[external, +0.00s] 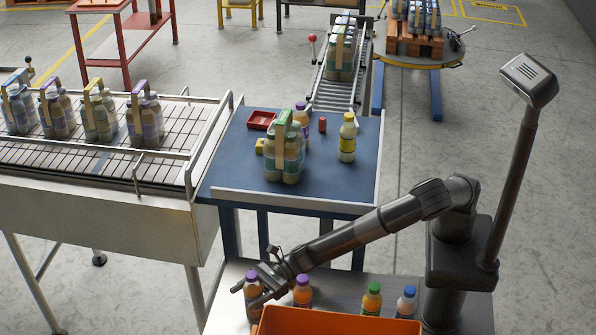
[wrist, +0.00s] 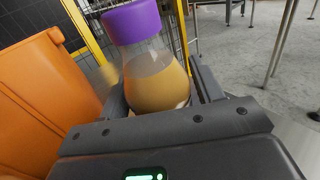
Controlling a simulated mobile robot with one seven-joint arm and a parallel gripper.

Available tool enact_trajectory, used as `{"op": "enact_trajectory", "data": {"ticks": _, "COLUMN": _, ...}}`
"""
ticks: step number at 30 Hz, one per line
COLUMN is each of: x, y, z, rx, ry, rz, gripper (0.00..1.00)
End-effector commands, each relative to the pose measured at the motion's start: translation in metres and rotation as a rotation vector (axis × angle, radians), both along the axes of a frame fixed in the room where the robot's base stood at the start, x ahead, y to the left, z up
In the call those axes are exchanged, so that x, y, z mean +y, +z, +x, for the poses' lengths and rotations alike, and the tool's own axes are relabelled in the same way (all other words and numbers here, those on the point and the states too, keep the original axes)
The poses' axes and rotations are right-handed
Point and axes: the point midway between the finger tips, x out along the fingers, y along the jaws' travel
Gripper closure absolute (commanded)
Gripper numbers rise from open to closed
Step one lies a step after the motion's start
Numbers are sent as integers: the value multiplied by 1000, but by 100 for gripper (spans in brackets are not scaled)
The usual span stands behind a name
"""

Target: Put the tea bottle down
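The tea bottle (external: 252,291), with a purple cap and amber-tan contents, is at the left of the low metal bench in the external view. In the wrist view the bottle (wrist: 155,75) stands between the two fingers, its cap above them and its lower part hidden by the gripper body. My gripper (external: 259,284) is around the bottle's middle, with a finger close against each side. The bottle looks upright. I cannot tell whether its base touches the bench (external: 228,300).
A second purple-capped bottle (external: 302,291) stands close to the right, with green-capped (external: 371,299) and blue-capped (external: 406,303) bottles farther right. An orange crate (external: 335,325) is in front; it fills the wrist view's left (wrist: 40,100). The blue table (external: 225,165) holds a bottle pack (external: 283,155).

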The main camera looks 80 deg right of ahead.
Motion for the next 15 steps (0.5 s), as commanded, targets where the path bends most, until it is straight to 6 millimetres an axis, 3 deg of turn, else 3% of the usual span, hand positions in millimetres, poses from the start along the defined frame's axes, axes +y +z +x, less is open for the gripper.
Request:
{"op": "enact_trajectory", "data": {"ticks": 4, "x": 0, "y": 0, "z": 0, "rx": 0, "ry": 0, "rz": 0, "gripper": 29}}
{"op": "enact_trajectory", "data": {"ticks": 15, "x": -6, "y": 3, "z": -5, "rx": 1, "ry": -1, "rz": 0, "gripper": 29}}
